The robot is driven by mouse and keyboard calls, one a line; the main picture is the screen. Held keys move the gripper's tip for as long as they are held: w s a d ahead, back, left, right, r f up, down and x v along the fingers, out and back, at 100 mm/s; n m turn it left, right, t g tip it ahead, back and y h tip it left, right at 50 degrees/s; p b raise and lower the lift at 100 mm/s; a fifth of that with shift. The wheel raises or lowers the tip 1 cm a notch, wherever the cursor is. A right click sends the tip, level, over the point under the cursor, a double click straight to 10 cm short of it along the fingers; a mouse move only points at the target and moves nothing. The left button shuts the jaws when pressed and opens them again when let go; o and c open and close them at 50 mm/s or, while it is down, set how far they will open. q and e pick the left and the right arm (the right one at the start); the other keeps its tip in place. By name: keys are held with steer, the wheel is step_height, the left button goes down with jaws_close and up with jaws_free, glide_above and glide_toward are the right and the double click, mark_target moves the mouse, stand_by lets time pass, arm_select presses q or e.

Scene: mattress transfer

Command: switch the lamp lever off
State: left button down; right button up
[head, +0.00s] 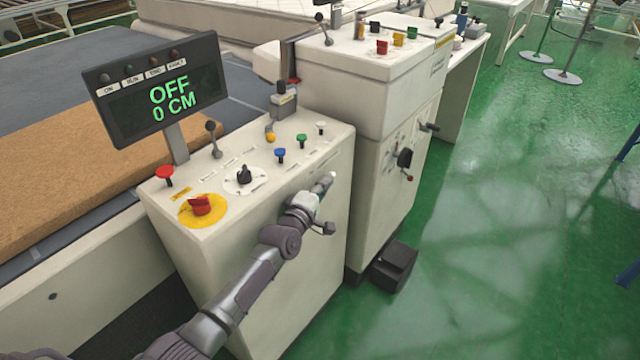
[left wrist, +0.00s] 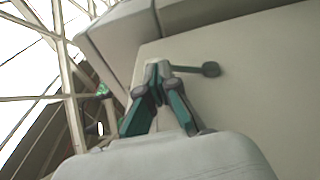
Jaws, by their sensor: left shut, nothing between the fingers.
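My left gripper (head: 328,180) reaches across the front of the near cream console (head: 300,270). In the left wrist view its fingers (left wrist: 159,72) are shut and empty, tips close to the pale panel. A small dark lever with a rounded end (left wrist: 210,69) sticks out sideways just right of the fingertips; whether they touch is unclear. A dark knobbed lever (head: 326,229) shows beside the gripper in the head view; its base is hidden by my arm. No label tells which lever is the lamp's. My right gripper is not in view.
The display (head: 160,92) reads OFF, 0 CM. The console top holds a black-knobbed lever (head: 213,139), a red knob on a yellow disc (head: 201,206) and coloured buttons. A taller cabinet (head: 400,130) stands behind. A black box (head: 391,266) lies on the floor; green floor is free at right.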

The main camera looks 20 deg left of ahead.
mark_target(334, 174)
arm_select(q)
steer(key=r+p, duration=0.1)
steer(key=p, duration=0.1)
steer(key=w+g+p, duration=0.1)
steer(key=p, duration=0.1)
steer(key=r+g+p, duration=0.1)
steer(key=p, duration=0.1)
steer(key=shift+w+d+r+p, duration=0.15)
steer(key=shift+d+r+p, duration=0.15)
steer(key=shift+p, duration=0.1)
steer(key=g+p, duration=0.1)
steer(key=p, duration=0.1)
steer(key=w+g+p, duration=0.1)
steer(key=p, duration=0.1)
steer(key=shift+w+d+f+m+y, duration=0.15)
steer(key=shift+d+f+m+y, duration=0.15)
steer(key=shift+f+y, duration=0.1)
steer(key=shift+w+f, duration=0.15)
steer(key=shift+f, duration=0.1)
steer(key=shift+w+d+b, duration=0.15)
steer(key=shift+w+b, duration=0.4)
steer(key=shift+b, duration=0.15)
steer(key=shift+w+r, duration=0.1)
steer(key=shift+r, duration=0.25)
steer(key=shift+r, duration=0.1)
